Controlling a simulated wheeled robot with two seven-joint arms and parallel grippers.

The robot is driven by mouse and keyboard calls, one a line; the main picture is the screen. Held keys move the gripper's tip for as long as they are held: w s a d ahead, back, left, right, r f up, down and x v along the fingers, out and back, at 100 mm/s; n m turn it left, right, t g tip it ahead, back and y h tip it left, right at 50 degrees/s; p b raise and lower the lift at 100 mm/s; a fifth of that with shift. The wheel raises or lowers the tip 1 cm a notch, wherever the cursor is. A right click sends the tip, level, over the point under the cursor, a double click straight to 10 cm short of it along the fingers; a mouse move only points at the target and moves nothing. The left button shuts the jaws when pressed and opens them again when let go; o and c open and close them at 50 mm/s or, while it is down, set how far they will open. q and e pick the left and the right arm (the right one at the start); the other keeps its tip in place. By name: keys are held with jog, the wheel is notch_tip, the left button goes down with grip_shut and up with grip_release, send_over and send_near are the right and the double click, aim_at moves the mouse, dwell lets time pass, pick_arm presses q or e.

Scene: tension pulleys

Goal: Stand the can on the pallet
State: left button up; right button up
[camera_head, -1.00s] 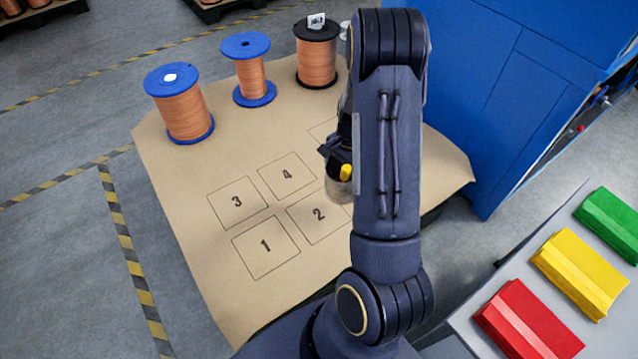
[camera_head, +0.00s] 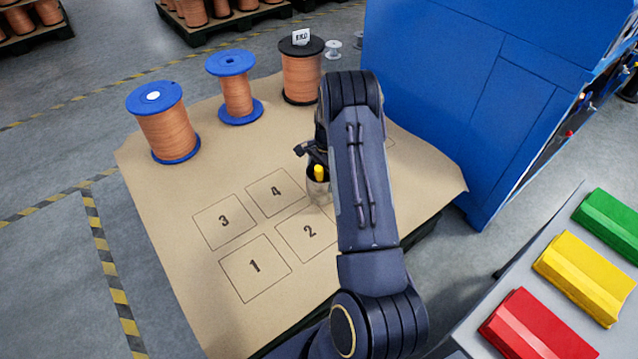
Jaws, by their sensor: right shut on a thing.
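The pallet (camera_head: 170,235) is covered with brown paper marked with numbered squares. The can (camera_head: 318,188) shows only in part, as a greyish shape beside the upper right of square 2. My right gripper (camera_head: 317,175) is shut on it from above, with a yellow part showing at the fingers. My right arm hides much of the can and the paper behind it. I cannot tell whether the can's base touches the paper. My left gripper is not in view.
Two blue-flanged copper spools (camera_head: 166,128) (camera_head: 236,92) and a black-flanged one (camera_head: 301,70) stand along the pallet's far edge. A blue machine (camera_head: 470,95) stands at the right. Red (camera_head: 535,325), yellow (camera_head: 582,275) and green (camera_head: 612,222) blocks lie on a grey table.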

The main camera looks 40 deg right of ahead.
jog(key=shift+w+f, duration=0.5)
jog(key=shift+w+f+b, duration=0.2)
jog(key=shift+f+b, duration=0.2)
jog(key=shift+f, duration=1.35)
